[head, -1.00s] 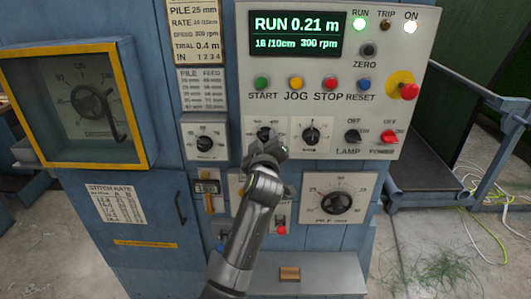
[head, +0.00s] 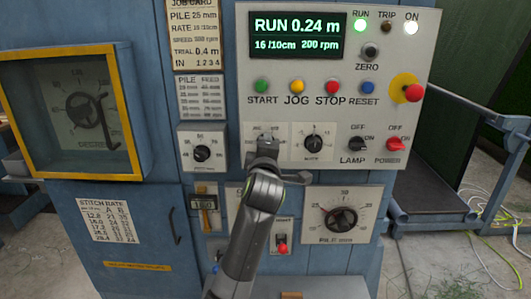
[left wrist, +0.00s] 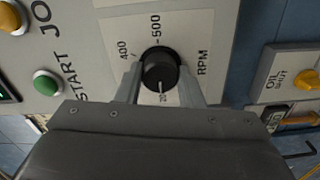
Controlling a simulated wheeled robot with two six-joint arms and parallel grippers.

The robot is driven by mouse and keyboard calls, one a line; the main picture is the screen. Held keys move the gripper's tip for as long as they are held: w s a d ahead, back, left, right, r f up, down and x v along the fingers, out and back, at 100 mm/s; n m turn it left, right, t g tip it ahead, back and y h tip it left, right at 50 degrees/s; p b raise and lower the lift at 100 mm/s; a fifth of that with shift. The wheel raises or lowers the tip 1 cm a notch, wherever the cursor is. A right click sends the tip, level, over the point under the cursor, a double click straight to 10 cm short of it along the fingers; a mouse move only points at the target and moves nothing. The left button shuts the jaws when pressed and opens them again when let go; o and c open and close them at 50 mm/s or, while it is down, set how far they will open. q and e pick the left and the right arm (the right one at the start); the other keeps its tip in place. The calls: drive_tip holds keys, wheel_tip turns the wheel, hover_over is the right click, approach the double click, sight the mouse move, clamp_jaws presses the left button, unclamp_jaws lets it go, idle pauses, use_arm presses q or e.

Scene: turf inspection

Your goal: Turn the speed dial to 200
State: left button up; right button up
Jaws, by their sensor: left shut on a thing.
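The speed dial (left wrist: 160,68) is a black round knob on a pale RPM plate (left wrist: 192,30), with 400 and 500 readable above it in the left wrist view. Its white pointer line faces the wrist, toward a partly covered number starting with 20. My left gripper (left wrist: 160,82) has a finger on each side of the knob and is shut on it. In the head view my left gripper (head: 266,150) covers most of the dial. The green display (head: 297,36) reads RUN 0.24 m, 16/10cm and 200 rpm. My right gripper is not in view.
Close by are a second knob (head: 314,143), the lamp switch (head: 355,144) and the red power switch (head: 396,144). Above are the green start (head: 261,86), yellow jog (head: 297,86) and red stop (head: 330,85) buttons. A red emergency button (head: 413,93) sits right.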

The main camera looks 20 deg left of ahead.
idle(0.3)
use_arm(q)
drive_tip(key=shift+r, duration=0.1)
drive_tip(key=o, duration=1)
